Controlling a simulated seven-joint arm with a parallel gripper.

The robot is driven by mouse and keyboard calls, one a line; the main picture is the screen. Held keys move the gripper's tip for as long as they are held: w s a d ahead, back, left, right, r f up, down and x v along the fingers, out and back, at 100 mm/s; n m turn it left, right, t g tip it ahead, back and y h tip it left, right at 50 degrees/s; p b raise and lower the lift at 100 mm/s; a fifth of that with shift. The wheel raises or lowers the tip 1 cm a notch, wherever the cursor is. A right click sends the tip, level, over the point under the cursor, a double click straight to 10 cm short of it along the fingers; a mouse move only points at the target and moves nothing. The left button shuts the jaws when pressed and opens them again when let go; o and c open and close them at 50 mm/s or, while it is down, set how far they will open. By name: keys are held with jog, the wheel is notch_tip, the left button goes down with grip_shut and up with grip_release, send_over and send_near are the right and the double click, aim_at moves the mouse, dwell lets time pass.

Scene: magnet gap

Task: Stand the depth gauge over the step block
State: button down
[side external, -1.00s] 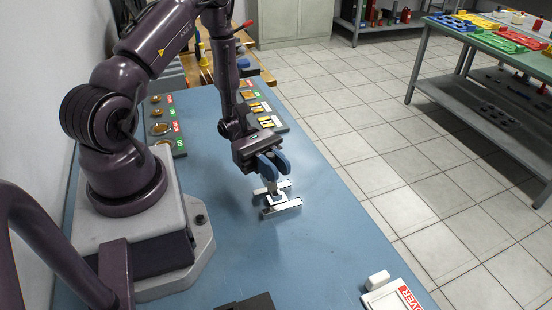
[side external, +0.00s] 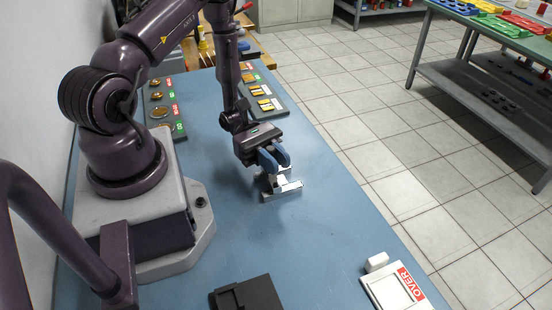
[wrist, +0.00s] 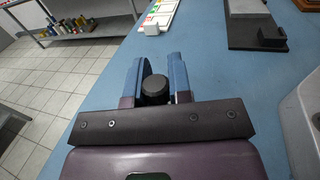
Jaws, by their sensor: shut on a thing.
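My gripper (side external: 272,158), with blue fingers, points down over the blue bench and is shut on the depth gauge. In the wrist view my gripper (wrist: 157,62) has the gauge's dark round knob (wrist: 153,90) between its fingers. In the side view a pale metal part that looks like the gauge (side external: 283,170) shows below the fingers. The silver step block (side external: 283,193) lies on the bench just in front of it, in the lower part of that metal cluster. The fingers hide part of the gauge. I cannot tell whether gauge and block touch.
A black block (side external: 248,294) lies at the front of the bench. A white tray marked OVER (side external: 400,290) and a small white block (side external: 377,262) are at the front right. Boards with brass parts (side external: 264,92) stand at the back. Bench right of my gripper is clear.

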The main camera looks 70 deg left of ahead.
jog(key=shift+f, duration=0.15)
dwell(0.5)
jog(key=c, duration=1)
grip_release()
jog(key=shift+c, duration=0.2)
jog(key=c, duration=0.4)
jog(key=shift+c, duration=0.2)
jog(key=shift+r, duration=2.25)
